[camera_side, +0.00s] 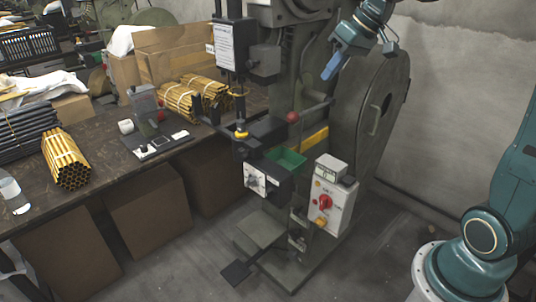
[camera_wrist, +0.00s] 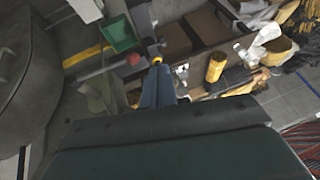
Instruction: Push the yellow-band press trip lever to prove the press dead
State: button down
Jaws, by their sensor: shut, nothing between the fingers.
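The press (camera_side: 285,70) is a tall grey-green machine with a yellow band (camera_side: 314,138) on its body; the band also shows in the wrist view (camera_wrist: 86,56). A lever with a red ball knob (camera_side: 292,117) sticks out just above the band; the knob is at the upper middle of the wrist view (camera_wrist: 133,58). I take this for the trip lever. My gripper (camera_side: 331,70), with blue fingers, is shut and empty, above and right of the knob in the side view and apart from it. In the wrist view its fingers (camera_wrist: 158,84) point up, right of the knob.
A grey control box (camera_side: 331,200) with a red rotary switch stands at the press front. A green bin (camera_side: 288,161) sits below the band. The large round guard (camera_side: 384,110) is at the right. The workbench (camera_side: 95,206) at left carries bundled tubes (camera_side: 64,158).

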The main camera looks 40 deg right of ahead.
aim_at(310, 109)
jog(key=w+d+f, duration=0.2)
jog(key=d, duration=0.3)
jog(key=w+d+f+y, duration=0.1)
jog(key=w+d, duration=0.2)
jog(key=d, duration=0.3)
jog(key=shift+w+f, duration=0.35)
jog(key=shift+f, duration=0.05)
jog(key=shift+a+f, duration=0.1)
jog(key=shift+f, duration=0.05)
jog(key=x, duration=1.3)
jog(key=shift+w+a, duration=0.25)
jog(key=shift+w, duration=0.2)
jog(key=shift+f, duration=0.1)
